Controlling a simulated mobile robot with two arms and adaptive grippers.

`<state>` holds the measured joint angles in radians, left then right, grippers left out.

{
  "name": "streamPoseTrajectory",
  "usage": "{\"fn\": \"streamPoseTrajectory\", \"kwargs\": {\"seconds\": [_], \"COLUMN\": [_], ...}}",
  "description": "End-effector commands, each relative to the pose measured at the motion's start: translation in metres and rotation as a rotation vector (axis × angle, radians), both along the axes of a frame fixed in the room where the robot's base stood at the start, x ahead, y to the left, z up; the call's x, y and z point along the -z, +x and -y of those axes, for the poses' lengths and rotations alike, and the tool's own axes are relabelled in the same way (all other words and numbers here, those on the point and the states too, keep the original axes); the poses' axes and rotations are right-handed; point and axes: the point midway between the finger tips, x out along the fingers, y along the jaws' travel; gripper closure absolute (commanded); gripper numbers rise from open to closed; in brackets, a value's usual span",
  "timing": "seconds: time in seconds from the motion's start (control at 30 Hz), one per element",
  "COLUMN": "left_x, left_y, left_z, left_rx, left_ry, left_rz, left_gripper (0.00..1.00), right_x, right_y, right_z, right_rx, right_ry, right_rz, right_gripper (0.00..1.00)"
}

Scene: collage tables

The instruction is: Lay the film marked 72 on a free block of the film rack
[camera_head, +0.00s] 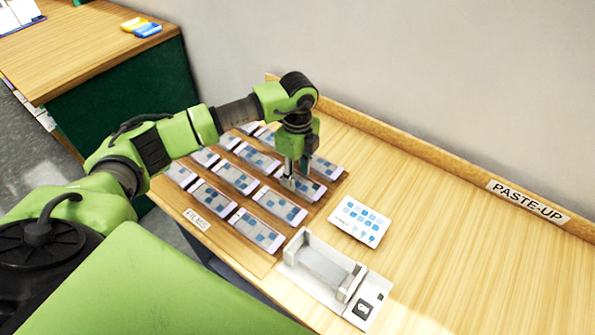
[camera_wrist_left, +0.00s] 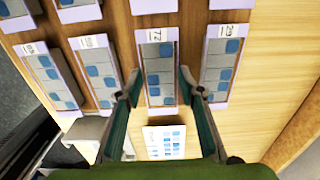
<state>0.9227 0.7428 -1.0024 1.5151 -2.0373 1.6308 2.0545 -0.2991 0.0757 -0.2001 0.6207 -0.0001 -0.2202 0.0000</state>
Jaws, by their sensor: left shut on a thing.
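The film marked 72 (camera_wrist_left: 158,72) is a grey strip with blue squares and a white label. In the left wrist view it lies between the fingers of my left gripper (camera_wrist_left: 160,88), which is shut on its long edges. It is at the level of the pale blocks of the film rack (camera_head: 258,258); I cannot tell if it is lifted. In the head view my left gripper (camera_head: 290,182) points down at the rack's right part and hides some of it. A pale block (camera_wrist_left: 153,5) at the wrist view's top edge shows no film in its visible part.
Other films (camera_head: 257,231) lie in rows on the rack. A white device with a tray (camera_head: 325,268) stands close in front, beside a white card with blue squares (camera_head: 360,221). The table's right part is clear, with a raised back edge marked PASTE-UP (camera_head: 527,201).

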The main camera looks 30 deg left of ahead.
Motion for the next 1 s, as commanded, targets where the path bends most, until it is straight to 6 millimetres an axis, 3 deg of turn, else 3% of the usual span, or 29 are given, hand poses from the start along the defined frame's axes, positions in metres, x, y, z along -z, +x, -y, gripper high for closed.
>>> {"fn": "streamPoseTrajectory", "kwargs": {"seconds": [0.23,0.27,0.3,0.33,0.73,1.0], "left_x": [0.0,0.0,0.0,0.0,-0.005,-0.054], "left_y": [0.0,0.0,0.0,0.0,0.0,0.001], "left_z": [0.0,0.0,0.0,0.0,0.0,0.0], "left_rx": [0.0,0.0,0.0,0.0,0.0,0.001], "left_ry": [0.0,0.0,0.0,0.0,0.0,-0.001], "left_rz": [0.0,0.0,0.0,0.0,0.0,0.005], "left_gripper": [0.8,0.57,0.46,0.45,0.45,0.45], "right_x": [0.0,0.0,0.0,0.0,0.0,0.0], "right_y": [0.0,0.0,0.0,0.0,-0.002,-0.001], "right_z": [0.001,0.001,0.002,0.002,0.007,0.005], "right_rx": [-0.001,-0.001,-0.001,-0.001,-0.002,-0.001], "right_ry": [-0.001,-0.001,-0.002,-0.002,-0.008,-0.006], "right_rz": [0.0,0.0,0.0,0.0,-0.002,-0.002], "right_gripper": [0.45,0.45,0.45,0.45,0.45,0.45]}}
